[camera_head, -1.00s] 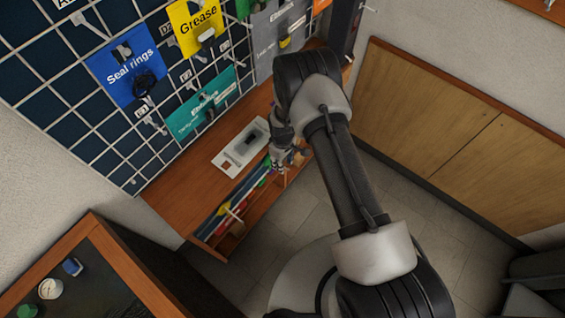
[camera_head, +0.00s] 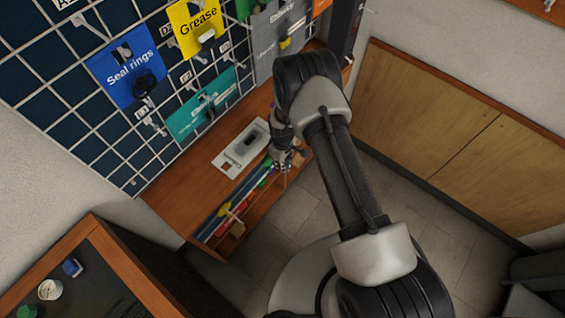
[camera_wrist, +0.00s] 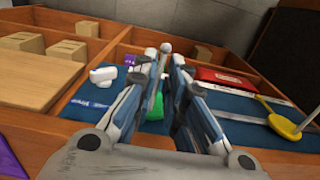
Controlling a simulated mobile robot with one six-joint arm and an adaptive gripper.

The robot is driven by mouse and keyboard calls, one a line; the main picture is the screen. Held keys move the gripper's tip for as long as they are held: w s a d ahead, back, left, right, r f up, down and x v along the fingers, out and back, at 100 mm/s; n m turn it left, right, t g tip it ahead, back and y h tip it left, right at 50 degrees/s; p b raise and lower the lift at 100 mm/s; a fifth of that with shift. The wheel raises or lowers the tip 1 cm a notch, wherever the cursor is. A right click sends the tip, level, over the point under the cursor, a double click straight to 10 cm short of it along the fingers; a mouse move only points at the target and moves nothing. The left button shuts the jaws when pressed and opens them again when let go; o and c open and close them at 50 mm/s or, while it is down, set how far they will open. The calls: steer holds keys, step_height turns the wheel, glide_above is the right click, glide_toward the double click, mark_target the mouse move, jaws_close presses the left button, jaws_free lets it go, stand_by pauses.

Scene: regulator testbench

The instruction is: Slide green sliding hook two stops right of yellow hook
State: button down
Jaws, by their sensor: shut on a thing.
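My gripper (camera_wrist: 167,62) reaches into a wooden compartment, its two fingers nearly together. In the head view it (camera_head: 282,163) is low at the bench front. The green piece (camera_wrist: 154,106), which I take for the green sliding hook, shows behind and beside the left finger; its contact with the fingers is largely hidden. A small grey-beige knob (camera_wrist: 166,47) shows at the fingertips. A yellow rounded piece with a thin rod (camera_wrist: 284,126) lies to the right, apart from the gripper; I cannot tell whether it is the yellow hook.
The compartment has wooden walls and a blue floor. A white piece (camera_wrist: 103,76) lies left of the fingers and a red packet (camera_wrist: 222,78) right. A wooden tray (camera_head: 228,246) fronts the bench, below a grid wall with a blue card (camera_head: 110,78) and yellow card (camera_head: 187,18).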

steer(key=s+a, duration=0.5)
steer(key=s, duration=0.1)
steer(key=shift+s+a+p, duration=0.15)
steer(key=shift+s+p, duration=0.15)
steer(key=shift+p, duration=0.1)
steer(key=c, duration=1.6)
jaws_free()
steer(key=shift+c, duration=0.2)
steer(key=shift+r, duration=0.1)
step_height(320, 180, up, 12)
